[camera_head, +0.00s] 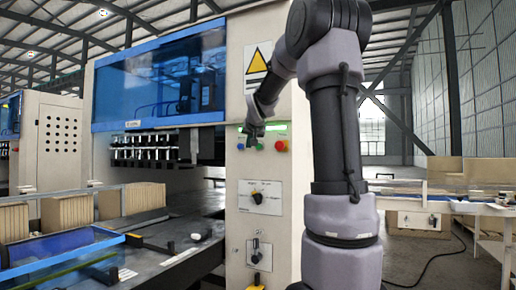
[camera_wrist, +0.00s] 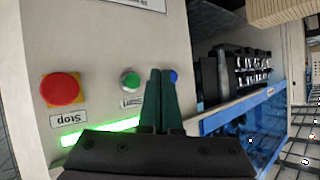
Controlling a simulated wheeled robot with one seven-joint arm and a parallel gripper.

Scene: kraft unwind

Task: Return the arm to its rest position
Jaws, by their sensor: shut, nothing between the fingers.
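My gripper (camera_head: 251,139) is shut and empty, at the end of my raised arm in front of the machine's cream control panel (camera_head: 262,215). In the wrist view its two dark fingers (camera_wrist: 161,75) lie together, pointing at the panel between the green button (camera_wrist: 130,80) and the blue button (camera_wrist: 173,76). I cannot tell whether the fingertips touch the panel. The red stop button (camera_wrist: 61,90) is to the left in that view, with its label upside down. A green light strip (camera_wrist: 100,132) glows beside it. In the head view the red button (camera_head: 281,146) is right of the gripper.
A rotary knob (camera_head: 257,198) and a lower switch (camera_head: 256,252) sit on the panel below. The blue machine window (camera_head: 160,80) is to the left. Brown stacks (camera_head: 67,213) and a blue tray (camera_head: 55,248) stand on the left. A table (camera_head: 495,208) is at right.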

